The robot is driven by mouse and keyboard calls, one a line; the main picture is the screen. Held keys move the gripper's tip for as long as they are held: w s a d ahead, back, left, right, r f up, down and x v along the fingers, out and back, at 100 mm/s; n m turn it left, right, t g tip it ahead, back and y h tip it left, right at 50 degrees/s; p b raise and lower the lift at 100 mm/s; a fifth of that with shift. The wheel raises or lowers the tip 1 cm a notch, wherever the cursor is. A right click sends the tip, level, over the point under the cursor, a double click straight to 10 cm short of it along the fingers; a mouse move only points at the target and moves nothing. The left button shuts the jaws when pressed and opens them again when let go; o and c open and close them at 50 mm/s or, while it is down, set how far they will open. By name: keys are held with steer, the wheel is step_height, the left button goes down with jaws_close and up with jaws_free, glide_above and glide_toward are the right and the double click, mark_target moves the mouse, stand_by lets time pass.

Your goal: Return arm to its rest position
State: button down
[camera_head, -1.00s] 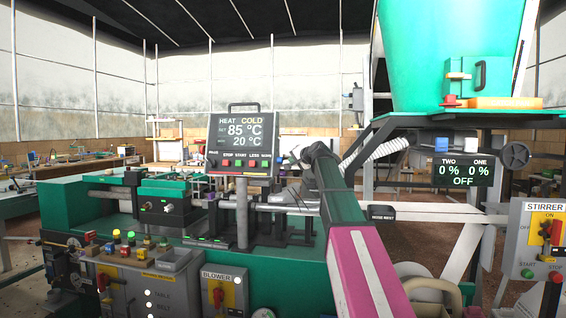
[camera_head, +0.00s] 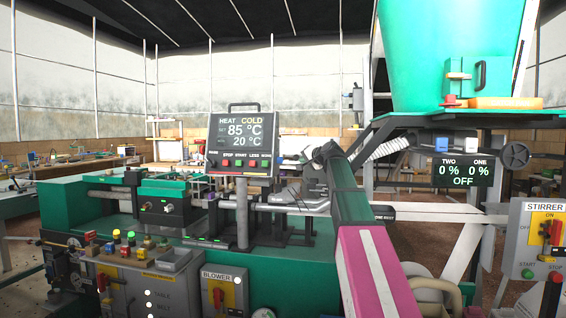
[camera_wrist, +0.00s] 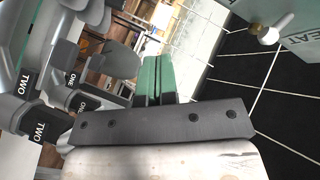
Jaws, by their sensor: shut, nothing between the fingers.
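My arm, green and magenta, reaches from the lower right of the head view up toward the machine. Its dark far end shows beside the heat/cold display. In the wrist view my gripper (camera_wrist: 158,76) shows as two green fingers side by side, shut with nothing between them. A dark bolted bar and a bare metal plate of my wrist fill the lower part of that view. The fingertips cannot be made out clearly in the head view.
A green hopper (camera_head: 445,50), a TWO/ONE display (camera_head: 463,171) reading 0 % and OFF, and a stirrer box (camera_head: 541,240) stand to the right. A blower box (camera_head: 223,292) is low in front.

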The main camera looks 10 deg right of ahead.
steer(key=s+a+f+n+g+h, duration=0.15)
steer(key=s+f, duration=0.25)
steer(key=f, duration=0.9)
steer(key=s+a+f+g+h, duration=0.1)
steer(key=s+f+g, duration=0.25)
steer(key=f, duration=0.95)
steer(key=s+a+f+n+g+h, duration=0.15)
steer(key=s+f, duration=0.35)
steer(key=f, duration=0.7)
steer(key=s+d+f+n+g+h, duration=0.2)
steer(key=s+f+g, duration=0.5)
steer(key=s+f, duration=1.7)
steer(key=shift+f+n+h, duration=0.25)
steer(key=shift+n+h, duration=0.25)
steer(key=shift+h, duration=0.1)
